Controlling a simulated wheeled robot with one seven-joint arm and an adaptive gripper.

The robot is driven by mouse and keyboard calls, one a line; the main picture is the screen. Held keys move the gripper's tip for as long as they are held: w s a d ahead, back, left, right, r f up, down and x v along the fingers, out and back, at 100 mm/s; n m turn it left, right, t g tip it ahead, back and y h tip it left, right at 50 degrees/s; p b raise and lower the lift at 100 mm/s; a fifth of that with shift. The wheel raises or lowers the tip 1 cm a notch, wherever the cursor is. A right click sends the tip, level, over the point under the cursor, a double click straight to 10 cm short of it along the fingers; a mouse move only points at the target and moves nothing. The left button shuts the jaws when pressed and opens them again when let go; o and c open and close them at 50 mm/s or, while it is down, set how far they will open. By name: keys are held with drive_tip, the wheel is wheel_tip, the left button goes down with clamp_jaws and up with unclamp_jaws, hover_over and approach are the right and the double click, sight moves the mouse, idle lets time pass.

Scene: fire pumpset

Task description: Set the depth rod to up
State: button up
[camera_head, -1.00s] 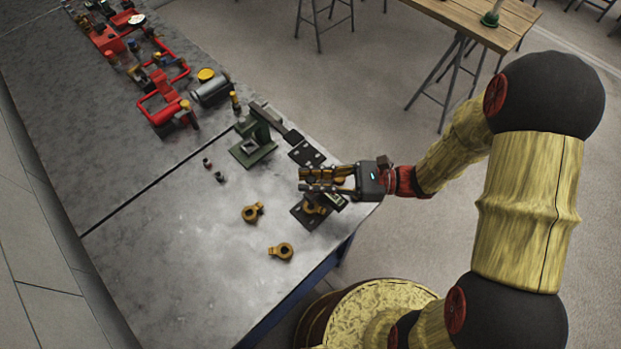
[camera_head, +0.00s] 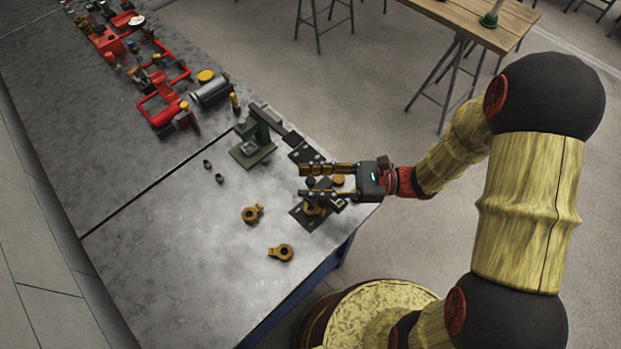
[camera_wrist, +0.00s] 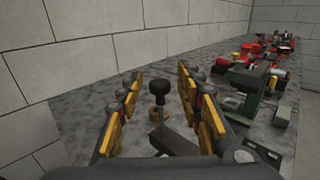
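An upright rod with a black knob (camera_wrist: 159,87) stands between my fingers in the wrist view; it may be the depth rod, but I cannot tell for sure. The knob appears apart from both fingers. My gripper (camera_head: 303,181) is open and empty, and its spread fingers also show in the wrist view (camera_wrist: 157,78). In the head view it reaches leftward over the table's right edge, above a small fixture on a dark plate (camera_head: 298,216). My gripper partly hides this fixture, so the rod's base and setting are unclear.
A green press-like device (camera_head: 262,140) stands beyond my gripper. Two loose brass rings (camera_head: 281,252) and two small dark knobs (camera_head: 219,178) lie on the grey table (camera_head: 190,260). Red pump parts (camera_head: 160,105) stand farther back. The table's near left part is clear.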

drive_tip(key=w+d, duration=0.1)
drive_tip(key=d, duration=1.1)
drive_tip(key=shift+a, duration=0.1)
drive_tip(key=s+d+r+n+g+h, duration=0.15)
drive_tip(key=s+r+n+h, duration=0.25)
drive_tip(key=s+n+h, duration=0.5)
drive_tip(key=w+d+r+n+t+h, duration=0.1)
drive_tip(key=d+r+n+t+h, duration=0.7)
drive_tip(key=r, duration=0.3)
drive_tip(key=shift+d+r+h, duration=0.15)
drive_tip(key=shift+d+h, duration=0.35)
drive_tip(key=shift+d, duration=0.05)
